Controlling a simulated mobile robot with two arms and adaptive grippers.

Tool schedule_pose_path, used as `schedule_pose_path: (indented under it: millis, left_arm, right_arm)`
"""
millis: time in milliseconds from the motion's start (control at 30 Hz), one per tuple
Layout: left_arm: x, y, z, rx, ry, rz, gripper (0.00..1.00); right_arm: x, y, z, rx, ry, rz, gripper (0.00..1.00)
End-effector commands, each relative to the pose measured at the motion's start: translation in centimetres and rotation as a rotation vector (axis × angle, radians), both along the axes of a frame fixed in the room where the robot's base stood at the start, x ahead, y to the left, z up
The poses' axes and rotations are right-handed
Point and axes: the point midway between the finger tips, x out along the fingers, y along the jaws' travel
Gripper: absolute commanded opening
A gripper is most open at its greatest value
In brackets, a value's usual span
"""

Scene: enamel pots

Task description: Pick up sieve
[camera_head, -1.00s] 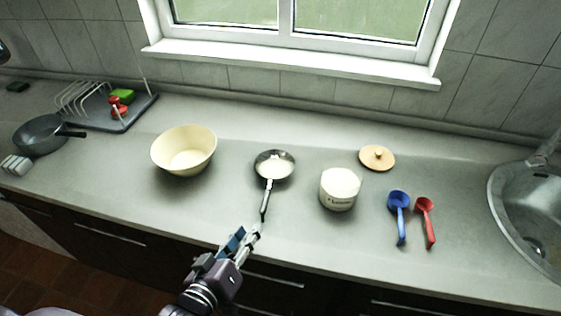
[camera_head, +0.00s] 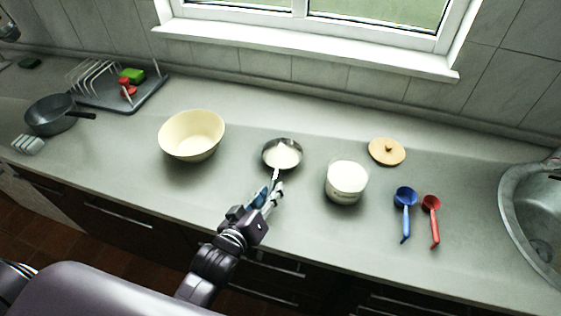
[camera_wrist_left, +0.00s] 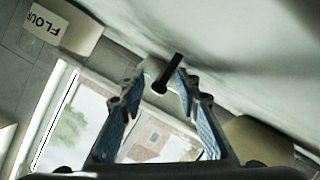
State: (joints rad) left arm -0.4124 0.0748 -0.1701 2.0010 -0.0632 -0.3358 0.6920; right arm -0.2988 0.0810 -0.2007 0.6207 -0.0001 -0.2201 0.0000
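The sieve (camera_head: 282,156) is a small round metal dish with a pale inside and a dark handle pointing toward the counter's front. It lies on the counter, between the cream bowl and the white pot. My left gripper (camera_head: 273,192) is at the handle end, and its fingers hide part of the handle in the head view. In the left wrist view the black handle (camera_wrist_left: 168,75) shows between the tips of the spread fingers (camera_wrist_left: 157,88), with gaps on both sides. The gripper is open and empty. My right gripper is not in view.
A cream bowl (camera_head: 190,136) stands left of the sieve. A white pot (camera_head: 345,183), lettered FLOUR in the wrist view, stands to its right. A wooden lid (camera_head: 387,151), a blue scoop (camera_head: 405,205) and a red scoop (camera_head: 432,215) lie farther right, before the sink (camera_head: 535,215).

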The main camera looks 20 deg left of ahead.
Motion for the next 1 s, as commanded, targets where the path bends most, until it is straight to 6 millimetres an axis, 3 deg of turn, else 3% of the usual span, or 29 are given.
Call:
schedule_pose_path:
  millis: [267, 533, 1000]
  left_arm:
    - [0.26, -0.06, -0.13, -0.001, 0.0, 0.0, 0.3]
    - [0.23, -0.04, -0.12, 0.0, 0.0, 0.0, 0.01]
    - [0.28, -0.04, 0.19, 0.0, -0.002, 0.0, 0.0]
  right_arm:
    - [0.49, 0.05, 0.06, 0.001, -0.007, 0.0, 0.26]
    - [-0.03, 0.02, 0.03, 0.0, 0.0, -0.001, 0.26]
    - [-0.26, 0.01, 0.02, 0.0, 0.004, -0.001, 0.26]
